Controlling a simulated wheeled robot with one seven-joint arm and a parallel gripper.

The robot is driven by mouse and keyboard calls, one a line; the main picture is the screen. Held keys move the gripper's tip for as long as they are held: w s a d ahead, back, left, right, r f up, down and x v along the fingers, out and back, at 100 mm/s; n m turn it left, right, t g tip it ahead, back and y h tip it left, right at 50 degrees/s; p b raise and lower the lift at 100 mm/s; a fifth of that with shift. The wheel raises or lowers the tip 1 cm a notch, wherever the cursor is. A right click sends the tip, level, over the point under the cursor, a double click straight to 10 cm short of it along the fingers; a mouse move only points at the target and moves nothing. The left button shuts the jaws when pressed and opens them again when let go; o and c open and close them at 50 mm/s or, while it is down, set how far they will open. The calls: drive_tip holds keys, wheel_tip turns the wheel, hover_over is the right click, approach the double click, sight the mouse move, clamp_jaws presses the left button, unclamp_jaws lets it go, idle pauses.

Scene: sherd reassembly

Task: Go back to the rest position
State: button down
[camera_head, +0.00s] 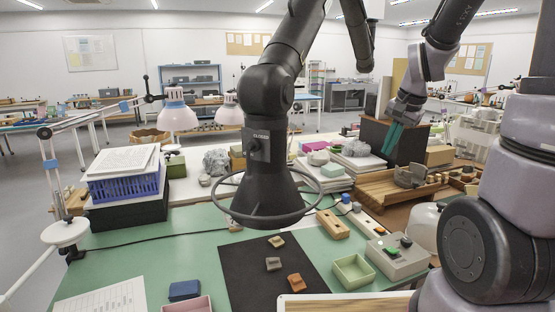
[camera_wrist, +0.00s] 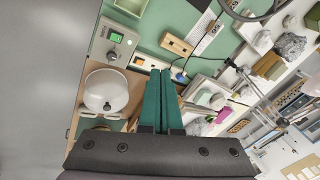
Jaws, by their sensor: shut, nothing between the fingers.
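My gripper (camera_head: 391,138) is at the upper right in the head view, raised above the right side of the bench, pointing down. Its two teal fingers are closed together with nothing between them. In the wrist view the fingers (camera_wrist: 160,95) also lie side by side, clear of the things below. Three small sherds, beige (camera_head: 277,241), grey (camera_head: 273,264) and orange (camera_head: 296,282), lie apart on the black mat (camera_head: 240,282).
A dark jointed arm (camera_head: 265,160) ending in a ring hangs over the bench centre. White lamps (camera_head: 178,117) and a blue basket (camera_head: 125,184) are left.

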drive_tip(key=s+a+r+n+t, duration=0.1)
drive_tip(key=s+a+r+n, duration=0.1)
drive_tip(key=s+r, duration=0.4)
drive_tip(key=s+a+r+n+t, duration=0.2)
drive_tip(key=s+a+r+n, duration=0.1)
drive_tip(key=s+r, duration=0.4)
drive_tip(key=shift+s+r+y, duration=0.25)
drive_tip(key=shift+s+y, duration=0.05)
drive_tip(key=shift+s, duration=1.1)
